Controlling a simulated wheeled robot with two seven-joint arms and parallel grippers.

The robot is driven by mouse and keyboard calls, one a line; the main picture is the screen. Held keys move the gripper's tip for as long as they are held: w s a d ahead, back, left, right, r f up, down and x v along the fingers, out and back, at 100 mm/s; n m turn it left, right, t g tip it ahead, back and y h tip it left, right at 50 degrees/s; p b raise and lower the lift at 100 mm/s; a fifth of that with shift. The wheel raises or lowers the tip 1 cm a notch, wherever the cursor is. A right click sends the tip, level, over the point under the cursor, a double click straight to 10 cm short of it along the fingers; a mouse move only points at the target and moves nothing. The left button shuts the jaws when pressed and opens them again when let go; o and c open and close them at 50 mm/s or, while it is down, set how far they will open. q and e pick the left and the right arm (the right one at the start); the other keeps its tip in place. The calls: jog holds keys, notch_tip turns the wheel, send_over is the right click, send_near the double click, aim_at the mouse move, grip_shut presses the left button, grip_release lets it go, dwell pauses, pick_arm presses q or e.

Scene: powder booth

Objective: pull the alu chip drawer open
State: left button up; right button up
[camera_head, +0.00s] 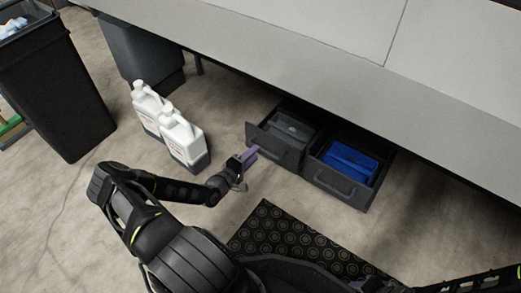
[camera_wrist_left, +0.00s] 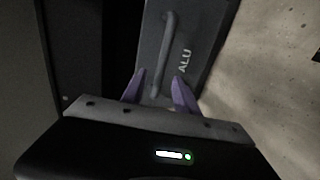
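The ALU drawer (camera_head: 272,146) is the left of two dark drawers under the bench. It stands partly out, with a grey insert (camera_head: 291,127) showing inside. In the left wrist view its front (camera_wrist_left: 190,38) bears the letters ALU and a grey bar handle (camera_wrist_left: 168,45). My left gripper (camera_head: 243,161) is at the left part of this front. Its purple fingers (camera_wrist_left: 158,92) are apart, one on each side of the handle's near end, with gaps visible. Dark parts of my right arm show at the lower right edge; its fingers cannot be made out.
The right drawer (camera_head: 338,184) is also out, holding a blue bin (camera_head: 350,160). Two white jugs (camera_head: 181,138) stand on the floor left of my gripper. A black bin (camera_head: 62,95) is at far left. A patterned mat (camera_head: 285,238) lies before the drawers.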

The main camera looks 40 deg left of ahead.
pick_arm(q)
jog(key=b+x, duration=0.1)
jog(key=x, duration=0.4)
jog(key=shift+w+b, duration=0.15)
jog(key=shift+b, duration=0.15)
grip_shut()
dwell(1.1)
